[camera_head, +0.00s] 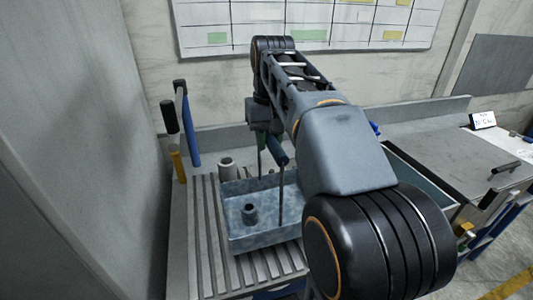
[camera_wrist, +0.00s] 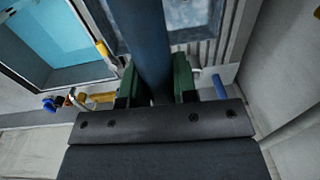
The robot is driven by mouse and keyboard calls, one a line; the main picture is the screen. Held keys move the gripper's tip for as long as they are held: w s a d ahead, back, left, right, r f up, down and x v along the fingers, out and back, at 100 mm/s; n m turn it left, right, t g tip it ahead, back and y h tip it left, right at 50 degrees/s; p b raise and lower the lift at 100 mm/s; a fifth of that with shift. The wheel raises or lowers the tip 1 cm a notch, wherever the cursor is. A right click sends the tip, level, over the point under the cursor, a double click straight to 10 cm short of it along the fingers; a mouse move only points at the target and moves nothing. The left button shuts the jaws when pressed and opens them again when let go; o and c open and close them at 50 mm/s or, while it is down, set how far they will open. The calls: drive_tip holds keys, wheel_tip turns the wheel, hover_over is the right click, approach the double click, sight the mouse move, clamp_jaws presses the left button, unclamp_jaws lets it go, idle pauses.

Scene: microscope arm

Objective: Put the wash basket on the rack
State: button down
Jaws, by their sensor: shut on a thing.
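The wash basket (camera_head: 265,238) is a blue-grey, open, shallow box with a dark upright handle post. It is over the slatted grey rack (camera_head: 202,245), level, and looks to be at or very near the slats; I cannot tell if it touches. A small grey ringed part (camera_head: 249,214) stands in it. My gripper (camera_head: 270,148) is above the basket, its green fingers shut on the blue handle bar. In the wrist view my gripper (camera_wrist: 156,82) clasps the basket's handle (camera_wrist: 148,40) between both fingers. My arm hides the basket's right side.
A grey cylinder (camera_head: 227,168) stands behind the basket. Tall tools with blue (camera_head: 190,130) and yellow (camera_head: 178,165) parts stand at the back left, near the wall. A basin with blue liquid (camera_wrist: 65,35) lies beside the rack. A grey worktop (camera_head: 450,150) is at right.

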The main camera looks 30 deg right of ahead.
drive_tip(key=shift+w+d+f, duration=0.1)
drive_tip(key=shift+w+f, duration=0.6)
drive_tip(key=shift+f, duration=0.1)
drive_tip(key=shift+w+f, duration=0.1)
drive_tip(key=shift+f, duration=1.55)
drive_tip(key=c, duration=0.9)
unclamp_jaws()
drive_tip(key=r, duration=0.4)
drive_tip(key=r+p, duration=0.1)
drive_tip(key=r, duration=0.3)
drive_tip(key=r+p, duration=0.1)
drive_tip(key=r, duration=0.3)
drive_tip(key=shift+d, duration=0.25)
